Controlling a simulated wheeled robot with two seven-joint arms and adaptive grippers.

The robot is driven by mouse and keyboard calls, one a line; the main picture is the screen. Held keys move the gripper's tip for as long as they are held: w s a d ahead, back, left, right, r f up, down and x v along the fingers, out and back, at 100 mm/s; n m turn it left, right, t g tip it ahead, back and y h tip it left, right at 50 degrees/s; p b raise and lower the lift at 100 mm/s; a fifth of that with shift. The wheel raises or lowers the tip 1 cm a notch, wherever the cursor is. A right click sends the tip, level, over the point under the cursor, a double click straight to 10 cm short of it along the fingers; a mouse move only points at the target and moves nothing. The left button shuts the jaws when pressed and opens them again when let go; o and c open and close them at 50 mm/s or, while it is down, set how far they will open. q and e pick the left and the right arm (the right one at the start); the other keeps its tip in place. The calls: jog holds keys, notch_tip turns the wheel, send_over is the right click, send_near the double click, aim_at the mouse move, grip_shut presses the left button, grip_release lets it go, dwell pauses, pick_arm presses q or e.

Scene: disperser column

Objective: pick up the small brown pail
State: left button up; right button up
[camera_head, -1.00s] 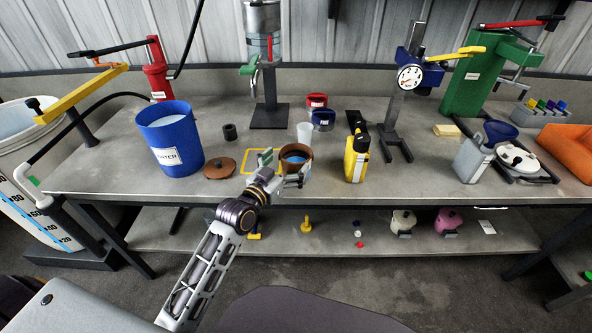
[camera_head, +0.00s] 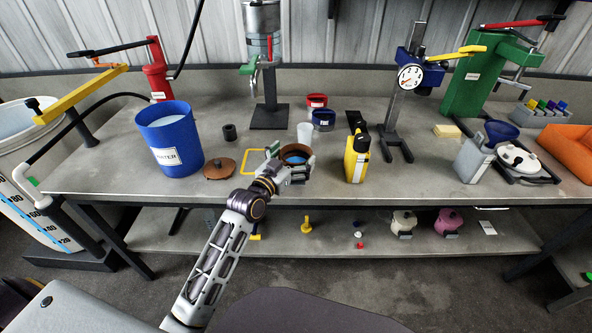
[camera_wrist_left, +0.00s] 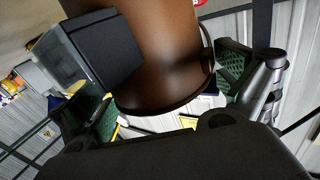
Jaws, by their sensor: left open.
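In the left wrist view the brown pail (camera_wrist_left: 165,50) fills the upper middle, between the green-padded fingers of the left gripper (camera_wrist_left: 168,85). I cannot tell whether either finger touches it. The pail's lower near side is hidden by the gripper in the head view. My right gripper is not in view.
A brown lid (camera_head: 219,168) and a blue water bucket (camera_head: 168,140) are to the left. A yellow container (camera_head: 356,160) stands to the right. A yellow square outline (camera_head: 243,163) marks the bench beside the pail.

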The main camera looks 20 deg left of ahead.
pick_arm(q)
jog(key=c, duration=1.7)
jog(key=shift+r, duration=0.15)
